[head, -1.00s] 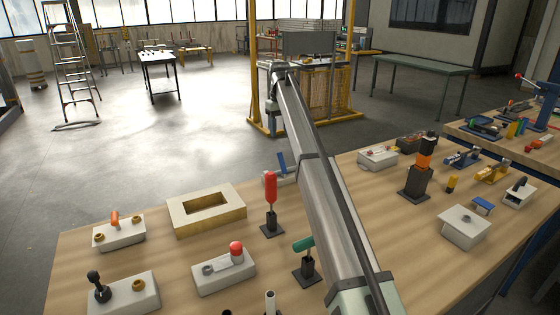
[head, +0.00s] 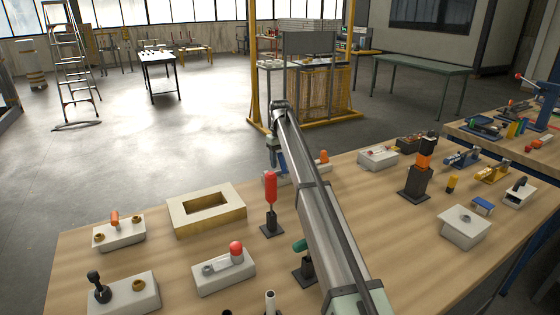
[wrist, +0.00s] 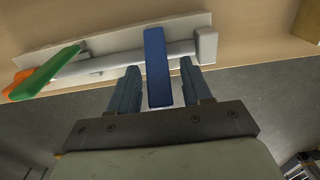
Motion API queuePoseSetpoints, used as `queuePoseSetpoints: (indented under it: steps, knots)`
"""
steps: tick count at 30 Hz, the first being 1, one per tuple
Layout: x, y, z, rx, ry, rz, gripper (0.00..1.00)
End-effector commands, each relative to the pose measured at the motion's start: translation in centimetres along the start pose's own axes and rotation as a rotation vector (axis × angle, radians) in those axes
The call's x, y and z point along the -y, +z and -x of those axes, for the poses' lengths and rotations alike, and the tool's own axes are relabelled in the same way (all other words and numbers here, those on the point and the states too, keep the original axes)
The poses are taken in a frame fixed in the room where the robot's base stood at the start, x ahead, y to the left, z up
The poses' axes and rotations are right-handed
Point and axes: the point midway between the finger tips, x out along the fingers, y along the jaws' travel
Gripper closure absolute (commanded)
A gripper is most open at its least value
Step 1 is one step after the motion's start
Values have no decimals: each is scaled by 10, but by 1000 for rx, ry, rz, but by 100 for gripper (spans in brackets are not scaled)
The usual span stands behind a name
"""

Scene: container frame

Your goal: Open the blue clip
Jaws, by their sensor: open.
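The blue clip (wrist: 158,66) is a flat blue lever on a white bar fixture (wrist: 110,58) in the wrist view. My gripper (wrist: 160,72) is open, with one finger on each side of the blue clip. Small gaps show between the clip and the fingers, so I see no grip on it. A green lever (wrist: 45,72) and an orange lever (wrist: 22,82) sit to the left on the same fixture. In the head view my gripper (head: 275,152) is low at the table's far edge, partly covering the blue clip (head: 284,163).
On the wooden table (head: 350,210), a red-handled clamp (head: 270,190) stands close to my arm. A white-topped box with a slot (head: 207,207) is at the left. A black and orange tower (head: 421,165) stands to the right. Open floor lies beyond the far edge.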

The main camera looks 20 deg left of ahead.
Motion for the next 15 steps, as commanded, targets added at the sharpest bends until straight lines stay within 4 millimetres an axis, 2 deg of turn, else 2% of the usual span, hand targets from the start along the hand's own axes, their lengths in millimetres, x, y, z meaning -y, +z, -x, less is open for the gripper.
queuePoseSetpoints:
  steps: [9,15]
  knots:
    - [0,0,-2,0,0,0,52]
    - [0,0,-1,0,0,0,71]
